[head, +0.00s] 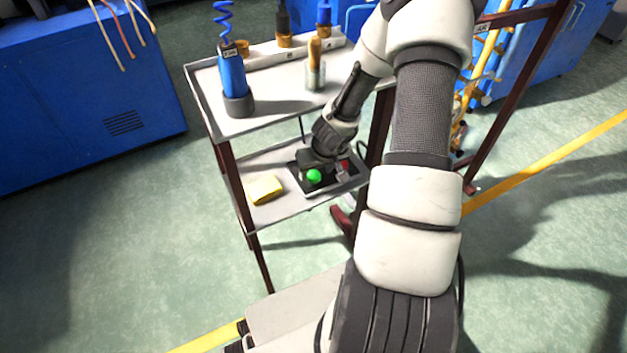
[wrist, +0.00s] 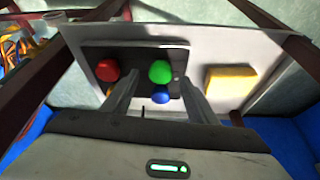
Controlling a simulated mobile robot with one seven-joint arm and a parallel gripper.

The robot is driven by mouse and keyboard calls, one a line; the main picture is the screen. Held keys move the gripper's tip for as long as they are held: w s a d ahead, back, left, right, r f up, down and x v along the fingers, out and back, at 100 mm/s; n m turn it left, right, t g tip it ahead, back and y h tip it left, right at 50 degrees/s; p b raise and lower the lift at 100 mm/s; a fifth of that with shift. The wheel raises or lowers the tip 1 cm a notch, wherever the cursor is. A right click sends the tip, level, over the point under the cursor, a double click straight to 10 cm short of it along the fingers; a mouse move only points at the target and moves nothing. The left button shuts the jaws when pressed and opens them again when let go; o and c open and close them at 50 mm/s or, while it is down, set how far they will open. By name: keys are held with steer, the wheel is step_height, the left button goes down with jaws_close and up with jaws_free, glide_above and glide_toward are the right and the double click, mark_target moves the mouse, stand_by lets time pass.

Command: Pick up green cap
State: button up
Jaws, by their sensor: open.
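The green cap (head: 313,176) is a round, bright green piece on the dark tray (head: 297,174) on the cart's lower shelf. It also shows in the wrist view (wrist: 160,71), upper middle, between the two finger lines. My gripper (head: 326,166) is low over the tray, close to the green cap. In the wrist view my gripper (wrist: 158,82) is open, with one finger to each side of the cap. I cannot tell whether the fingers touch it.
A red cap (wrist: 108,70) lies left of the green one, just outside the left finger. A blue cap (wrist: 161,96) is between the fingers, nearer my palm. A yellow block (head: 264,189) lies on the shelf. The upper shelf (head: 270,105) overhangs my wrist; cart posts stand close.

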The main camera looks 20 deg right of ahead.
steer(key=shift+x, duration=1.2)
steer(key=c, duration=1.1)
steer(key=shift+r, duration=0.15)
